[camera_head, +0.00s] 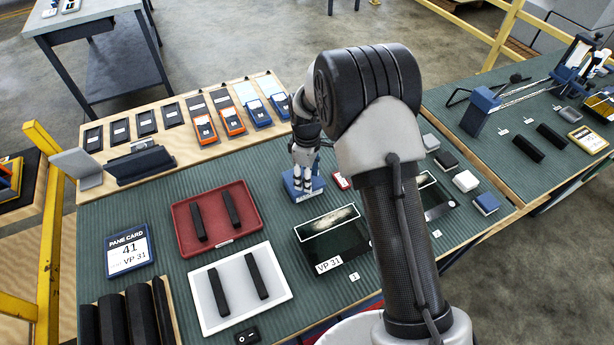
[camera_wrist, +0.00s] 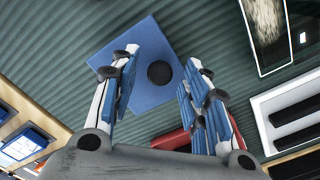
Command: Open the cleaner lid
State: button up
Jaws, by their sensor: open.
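A blue square block with a round black knob (camera_wrist: 159,72) on top, which appears to be the cleaner and its lid (camera_wrist: 150,98), lies below my gripper in the wrist view. The same blue block (camera_head: 310,194) shows in the head view on the green mat, partly hidden by the fingers. My gripper (camera_wrist: 160,60) is open, with one finger on each side of the knob in the picture. It also shows in the head view (camera_head: 303,182), pointing down over the block. I cannot tell whether the fingers touch it. The lid looks shut.
A red tray (camera_head: 186,243) and a white tray (camera_head: 218,318), each with black bars, lie left of the block. A glass pane (camera_head: 343,245) labelled VP 31 lies close in front. Small blocks (camera_head: 466,181) stand at the right. Phones (camera_head: 204,128) line the back shelf.

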jog(key=shift+c, duration=0.5)
grip_shut()
dwell(0.3)
